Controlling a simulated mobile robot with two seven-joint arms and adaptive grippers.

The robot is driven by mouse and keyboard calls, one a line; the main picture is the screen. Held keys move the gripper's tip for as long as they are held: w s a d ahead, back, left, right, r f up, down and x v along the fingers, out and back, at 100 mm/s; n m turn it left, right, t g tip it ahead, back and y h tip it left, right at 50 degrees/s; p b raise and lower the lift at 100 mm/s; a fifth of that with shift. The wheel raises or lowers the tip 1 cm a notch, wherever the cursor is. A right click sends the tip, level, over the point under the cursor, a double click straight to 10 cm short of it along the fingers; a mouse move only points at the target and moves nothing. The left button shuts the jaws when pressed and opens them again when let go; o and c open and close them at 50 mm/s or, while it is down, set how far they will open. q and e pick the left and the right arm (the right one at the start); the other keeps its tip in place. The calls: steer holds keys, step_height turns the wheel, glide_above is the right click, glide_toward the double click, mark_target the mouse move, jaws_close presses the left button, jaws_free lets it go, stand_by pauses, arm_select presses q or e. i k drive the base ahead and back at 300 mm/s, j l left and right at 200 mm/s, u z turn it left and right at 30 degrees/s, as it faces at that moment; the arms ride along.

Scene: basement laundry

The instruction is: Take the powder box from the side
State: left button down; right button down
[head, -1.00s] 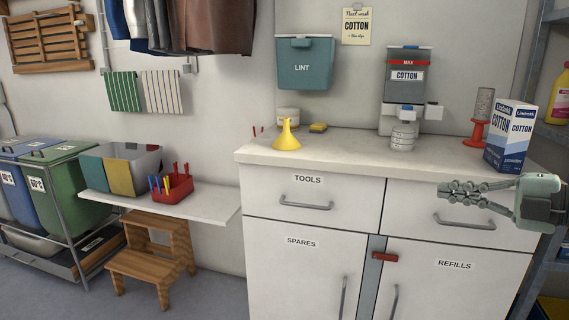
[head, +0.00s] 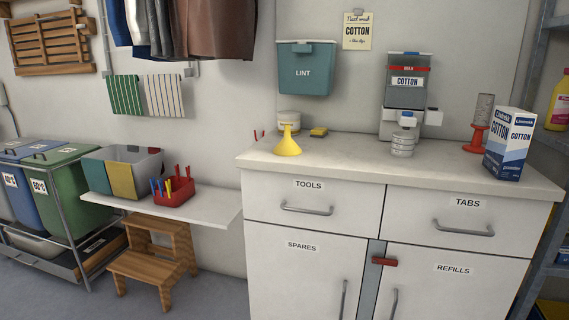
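The powder box (head: 509,145) is a white and blue carton labelled COTTON. It stands upright at the right end of the white counter (head: 350,166), near the front edge. Two of its faces show, and nothing covers it. Neither of my grippers is in the head view, so I cannot see how they stand.
A metal shelf post (head: 537,65) rises at the right. The counter's front middle is clear.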

mark_target(512, 128)
steer(key=z, duration=1.25)
steer(key=i+l+u, duration=0.1)
steer(key=l, duration=0.3)
steer(key=i+l+u, duration=0.15)
steer(key=i+l, duration=0.15)
steer(key=l, duration=0.15)
steer(key=i+l+u, duration=0.1)
steer(key=l, duration=0.35)
steer(key=i+l+u, duration=0.1)
steer(key=l, duration=0.4)
steer(key=i+l+u, duration=0.15)
steer(key=l, duration=0.3)
steer(key=i+l+u, duration=0.1)
steer(key=l, duration=0.4)
steer(key=i, duration=0.05)
